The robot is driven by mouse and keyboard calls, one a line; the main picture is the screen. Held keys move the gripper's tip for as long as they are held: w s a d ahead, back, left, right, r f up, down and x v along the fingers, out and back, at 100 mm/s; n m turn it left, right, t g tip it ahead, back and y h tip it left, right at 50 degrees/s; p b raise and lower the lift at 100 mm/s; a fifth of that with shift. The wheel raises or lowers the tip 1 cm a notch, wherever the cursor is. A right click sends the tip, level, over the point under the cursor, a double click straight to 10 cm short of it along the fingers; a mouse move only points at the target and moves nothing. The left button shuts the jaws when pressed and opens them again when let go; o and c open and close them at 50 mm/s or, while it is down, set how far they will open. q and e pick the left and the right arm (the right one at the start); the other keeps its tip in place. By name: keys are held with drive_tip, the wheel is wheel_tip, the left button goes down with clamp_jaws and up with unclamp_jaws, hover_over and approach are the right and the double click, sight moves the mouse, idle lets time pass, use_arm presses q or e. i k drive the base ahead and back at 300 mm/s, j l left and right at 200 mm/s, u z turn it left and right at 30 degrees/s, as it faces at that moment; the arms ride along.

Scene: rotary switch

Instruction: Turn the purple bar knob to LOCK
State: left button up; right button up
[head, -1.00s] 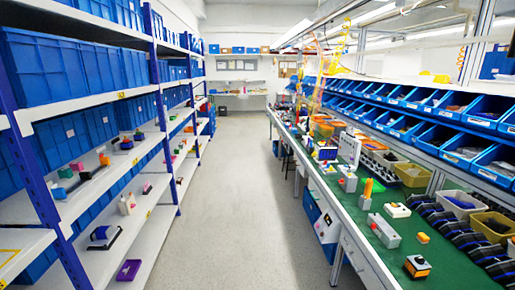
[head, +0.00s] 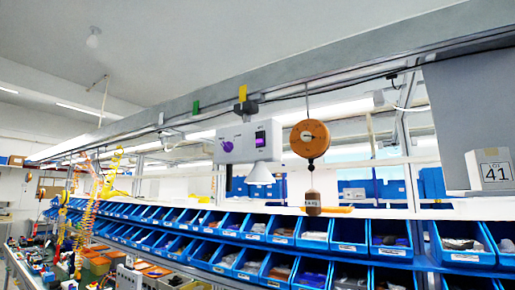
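A light grey box (head: 237,145) hangs under the overhead beam, near the middle of the head view. A round purple knob (head: 227,146) is on its left part, and a dark panel with a purple mark (head: 260,139) is on its right part. The box is small and far off, so I cannot read any labels or tell where the knob points. Neither of my grippers is in view.
An orange round hanging device (head: 310,138) with a brown weight (head: 313,203) hangs right of the box. A white lamp shade (head: 261,174) is below the box. Rows of blue bins (head: 350,237) run below. A white box marked 41 (head: 489,170) stands at right.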

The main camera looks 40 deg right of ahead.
sight(227, 146)
drive_tip(key=z, duration=1.35)
